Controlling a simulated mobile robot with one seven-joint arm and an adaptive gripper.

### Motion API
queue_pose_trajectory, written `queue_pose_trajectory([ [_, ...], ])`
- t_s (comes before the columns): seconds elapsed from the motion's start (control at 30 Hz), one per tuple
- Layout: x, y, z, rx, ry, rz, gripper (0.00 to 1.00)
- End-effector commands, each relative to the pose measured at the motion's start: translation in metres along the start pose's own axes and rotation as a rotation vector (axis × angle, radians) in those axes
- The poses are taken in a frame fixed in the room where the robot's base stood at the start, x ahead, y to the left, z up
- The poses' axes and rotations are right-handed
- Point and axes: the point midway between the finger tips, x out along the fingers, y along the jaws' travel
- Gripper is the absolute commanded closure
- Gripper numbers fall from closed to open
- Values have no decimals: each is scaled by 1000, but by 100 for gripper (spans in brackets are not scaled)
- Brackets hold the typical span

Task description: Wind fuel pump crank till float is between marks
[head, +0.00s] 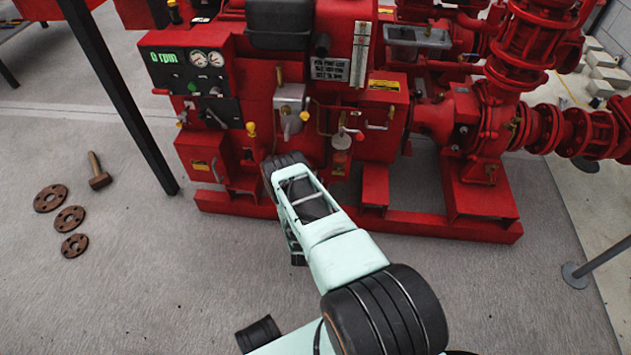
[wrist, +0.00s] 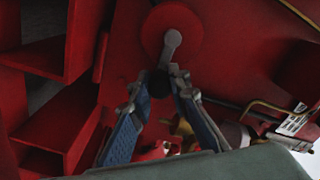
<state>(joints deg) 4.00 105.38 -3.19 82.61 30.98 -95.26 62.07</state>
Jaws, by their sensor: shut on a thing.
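A short grey crank (wrist: 171,48) sits on a round red disc (wrist: 190,25) on a red panel in the wrist view. Its arm hangs downward, slightly left, to a dark handle. My gripper (wrist: 160,86), with blue-padded fingers, is shut on that handle; the fingertips close around it from both sides. In the head view my arm covers the gripper and the crank. A tall pale scale (head: 361,45) stands on the upright red panel of the pumpset; I cannot make out a float or marks on it.
A control panel (head: 190,75) with a green "0 rpm" display and two dials is at the left. Red pipes and valves (head: 520,60) fill the right. A black post (head: 120,95) stands front left. Rusty flanges (head: 69,219) and a mallet (head: 99,172) lie on the floor.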

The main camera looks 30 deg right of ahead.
Motion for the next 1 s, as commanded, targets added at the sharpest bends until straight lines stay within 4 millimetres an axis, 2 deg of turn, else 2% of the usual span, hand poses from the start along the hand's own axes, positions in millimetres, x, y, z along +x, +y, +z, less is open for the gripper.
queue_pose_trajectory([
  [0.4, 3, -2, -1, 8, 3, -4, 100],
  [0.43, 3, -2, -1, 8, 3, -4, 82],
  [0.6, 2, -1, 0, 8, 2, -3, 66],
  [1.0, 1, -7, -4, 7, 1, -2, 66],
])
